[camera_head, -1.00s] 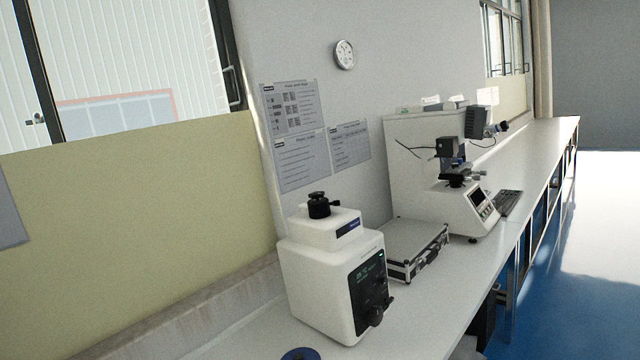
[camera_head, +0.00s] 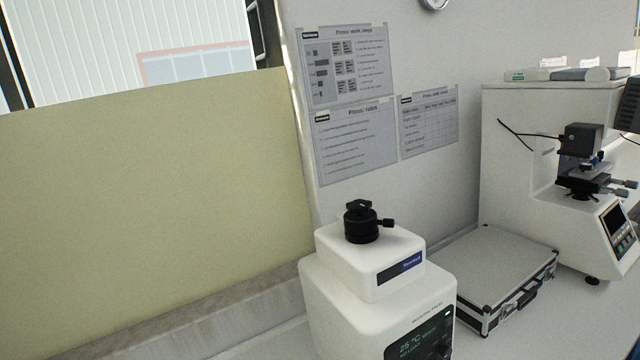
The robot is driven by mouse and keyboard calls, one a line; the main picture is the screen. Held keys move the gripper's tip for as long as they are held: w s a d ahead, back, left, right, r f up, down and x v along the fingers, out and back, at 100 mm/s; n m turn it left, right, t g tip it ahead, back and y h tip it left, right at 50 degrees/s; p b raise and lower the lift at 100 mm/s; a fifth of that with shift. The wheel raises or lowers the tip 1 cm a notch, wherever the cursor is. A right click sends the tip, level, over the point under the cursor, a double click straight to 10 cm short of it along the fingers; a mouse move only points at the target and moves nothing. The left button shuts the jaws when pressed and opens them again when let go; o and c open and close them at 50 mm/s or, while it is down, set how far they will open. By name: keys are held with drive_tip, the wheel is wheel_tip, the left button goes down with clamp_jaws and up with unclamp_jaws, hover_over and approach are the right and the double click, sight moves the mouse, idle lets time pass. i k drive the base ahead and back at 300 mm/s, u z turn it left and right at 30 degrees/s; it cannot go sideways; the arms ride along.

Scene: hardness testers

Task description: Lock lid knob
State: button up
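A white press machine (camera_head: 340,286) stands on the bench at the lower middle, its bottom cut off by the picture edge. A black round lid knob (camera_head: 361,224) sits on its top, with a small bar on top and a short side handle pointing right. A dark display panel (camera_head: 418,338) on its front reads 25 °C and is partly cut off. My gripper is not in view.
A silver-edged case (camera_head: 492,282) lies on the bench right of the press. A white hardness tester (camera_head: 540,190) with a black head stands farther right. Posters (camera_head: 346,65) hang on the wall behind. The space above the knob is clear.

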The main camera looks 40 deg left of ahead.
sight(359, 206)
drive_tip(key=u, duration=0.25)
drive_tip(key=i, duration=1.4)
drive_tip(key=z, duration=0.05)
